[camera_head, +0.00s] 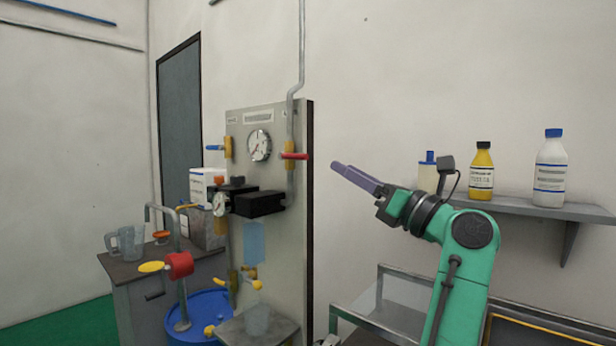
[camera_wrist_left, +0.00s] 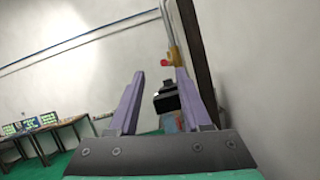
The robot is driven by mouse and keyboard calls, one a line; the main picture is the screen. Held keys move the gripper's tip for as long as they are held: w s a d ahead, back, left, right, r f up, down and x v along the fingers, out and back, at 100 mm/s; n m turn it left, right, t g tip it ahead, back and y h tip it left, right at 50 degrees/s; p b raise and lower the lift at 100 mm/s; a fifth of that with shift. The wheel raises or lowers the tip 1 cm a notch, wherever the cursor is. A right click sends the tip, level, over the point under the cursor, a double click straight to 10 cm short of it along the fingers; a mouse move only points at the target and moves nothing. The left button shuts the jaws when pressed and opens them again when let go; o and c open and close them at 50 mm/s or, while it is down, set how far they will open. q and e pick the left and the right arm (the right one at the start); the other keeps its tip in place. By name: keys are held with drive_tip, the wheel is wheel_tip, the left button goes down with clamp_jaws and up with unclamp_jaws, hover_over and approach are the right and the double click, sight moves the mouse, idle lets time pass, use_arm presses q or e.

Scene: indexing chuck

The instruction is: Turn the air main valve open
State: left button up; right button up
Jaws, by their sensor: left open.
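A grey panel (camera_head: 270,112) carries a round gauge (camera_head: 259,145) and a vertical pipe (camera_head: 292,120). A red lever handle (camera_head: 296,156) sits on a brass valve on that pipe, pointing sideways to the right; I take it as the air main valve. In the left wrist view the red handle (camera_wrist_left: 164,62) shows small and far ahead, between the fingers. My left gripper (camera_head: 338,166) is to the right of the panel, apart from the handle and slightly lower. Its purple fingers are open and empty, also in the left wrist view (camera_wrist_left: 160,73). My right gripper is not in view.
A black box (camera_head: 258,203) juts out below the gauge. A blue-handled valve (camera_head: 214,147) is on the panel's left edge. A blue drum (camera_head: 205,312) and red-yellow tap (camera_head: 180,265) stand lower left. A shelf (camera_head: 520,208) with bottles is at right.

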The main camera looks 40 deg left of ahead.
sight(301, 156)
use_arm(q)
drive_tip(key=p+x, duration=0.1)
drive_tip(key=x, duration=0.3)
drive_tip(key=f+p+x, duration=0.1)
drive_tip(key=x, duration=0.3)
drive_tip(key=a+f+p+x, duration=0.1)
drive_tip(key=p+x, duration=0.1)
drive_tip(key=x, duration=0.2)
drive_tip(key=shift+w+a, duration=0.1)
drive_tip(key=shift+a, duration=0.15)
drive_tip(key=shift+a+r, duration=0.1)
drive_tip(key=shift+a, duration=0.4)
drive_tip(key=shift+d, duration=0.1)
clamp_jaws()
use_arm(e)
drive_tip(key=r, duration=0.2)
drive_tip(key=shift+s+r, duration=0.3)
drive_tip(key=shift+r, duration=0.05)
